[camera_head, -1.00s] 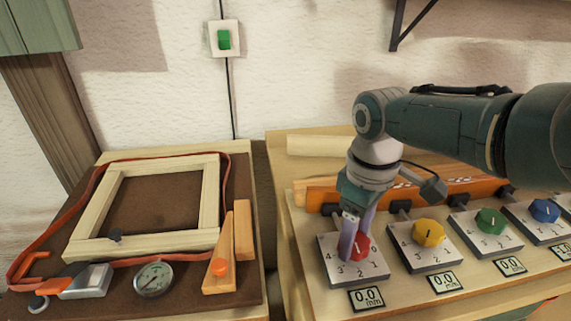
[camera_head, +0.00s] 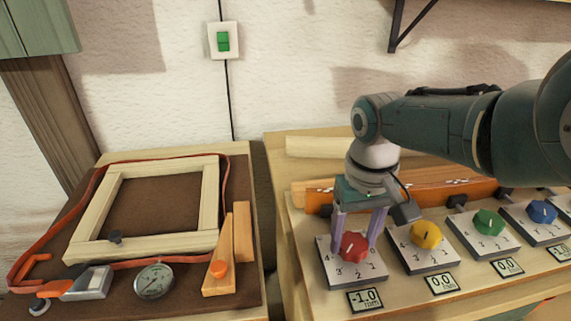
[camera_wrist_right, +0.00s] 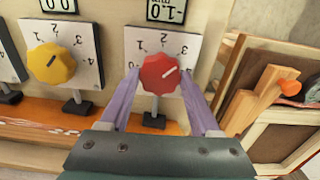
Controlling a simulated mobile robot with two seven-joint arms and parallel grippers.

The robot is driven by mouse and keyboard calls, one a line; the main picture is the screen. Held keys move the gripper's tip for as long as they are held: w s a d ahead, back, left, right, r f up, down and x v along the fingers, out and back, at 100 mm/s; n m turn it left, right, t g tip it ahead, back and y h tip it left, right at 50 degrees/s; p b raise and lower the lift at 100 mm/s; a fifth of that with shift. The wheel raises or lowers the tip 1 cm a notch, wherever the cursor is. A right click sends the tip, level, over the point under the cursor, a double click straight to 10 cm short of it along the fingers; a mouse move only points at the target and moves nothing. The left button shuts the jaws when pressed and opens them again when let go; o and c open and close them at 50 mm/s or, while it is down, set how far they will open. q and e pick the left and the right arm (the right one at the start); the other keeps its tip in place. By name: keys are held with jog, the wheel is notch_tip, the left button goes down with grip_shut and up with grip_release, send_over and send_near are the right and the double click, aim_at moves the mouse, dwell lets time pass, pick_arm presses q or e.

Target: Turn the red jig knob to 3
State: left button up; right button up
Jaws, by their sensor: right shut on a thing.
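The red jig knob (camera_head: 354,246) sits on a pale numbered plate (camera_head: 335,275) at the left end of the row of knobs. My right gripper (camera_head: 359,240) points down with a finger on each side of the knob, shut on it. In the right wrist view the red knob (camera_wrist_right: 160,73) lies between the fingertips of the right gripper (camera_wrist_right: 160,85). Its white mark points up and right there, roughly toward the 3. The display (camera_head: 365,299) in front of the plate reads -1.0 mm. My left gripper is not in view.
Yellow (camera_head: 426,235), green (camera_head: 489,222) and blue (camera_head: 542,212) knobs stand to the right, each on its own plate. An orange lath (camera_head: 440,193) runs behind the row. On the left bench are a wooden frame (camera_head: 85,247), a dial gauge (camera_head: 154,281) and a clamp.

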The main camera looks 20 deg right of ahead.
aim_at(353, 242)
dwell(0.5)
jog(key=o, duration=1.4)
jog(key=shift+c, duration=0.2)
notch_tip(353, 242, up, 10)
jog(key=p, duration=0.7)
